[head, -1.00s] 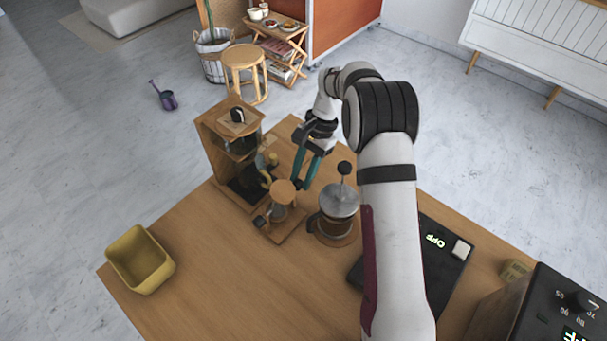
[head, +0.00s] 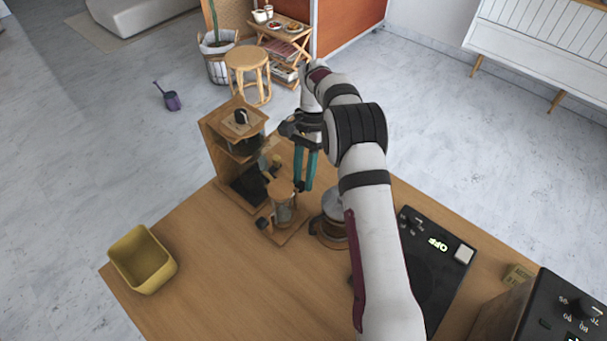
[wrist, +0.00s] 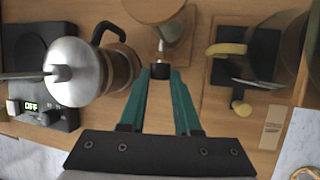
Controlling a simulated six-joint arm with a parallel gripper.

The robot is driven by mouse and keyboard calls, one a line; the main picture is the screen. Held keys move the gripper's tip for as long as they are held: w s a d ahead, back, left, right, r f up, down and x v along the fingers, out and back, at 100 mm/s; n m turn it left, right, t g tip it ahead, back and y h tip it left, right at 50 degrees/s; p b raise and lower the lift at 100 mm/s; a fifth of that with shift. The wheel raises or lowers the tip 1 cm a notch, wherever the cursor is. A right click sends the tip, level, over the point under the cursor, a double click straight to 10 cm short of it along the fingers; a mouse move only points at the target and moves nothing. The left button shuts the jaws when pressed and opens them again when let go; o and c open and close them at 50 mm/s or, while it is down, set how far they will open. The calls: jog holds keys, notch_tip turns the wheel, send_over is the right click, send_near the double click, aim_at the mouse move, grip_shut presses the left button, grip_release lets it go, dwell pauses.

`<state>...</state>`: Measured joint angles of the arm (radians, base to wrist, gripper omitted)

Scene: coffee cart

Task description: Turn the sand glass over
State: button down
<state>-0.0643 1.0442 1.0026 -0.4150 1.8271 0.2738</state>
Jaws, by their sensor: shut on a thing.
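The sand glass (head: 283,210) stands upright on a wooden base, with a round wooden top and a black knob at its side. In the wrist view its round wooden end (wrist: 153,10) shows at the top, partly cut off. My gripper (wrist: 160,70) has its teal fingertips together on a small black knob (wrist: 160,71) beside the glass. In the head view my gripper (head: 303,188) points down just behind and right of the sand glass; the grip itself is hidden there.
A French press (head: 333,205) stands close on the right, partly behind my arm. A wooden coffee stand (head: 228,150) is close on the left. A black scale (head: 440,245) reading OFF lies to the right. A yellow bin (head: 142,260) sits front left; the front table is clear.

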jog(key=c, duration=0.6)
grip_release()
jog(key=v, duration=0.7)
jog(key=shift+w+r, duration=0.15)
jog(key=shift+r, duration=0.1)
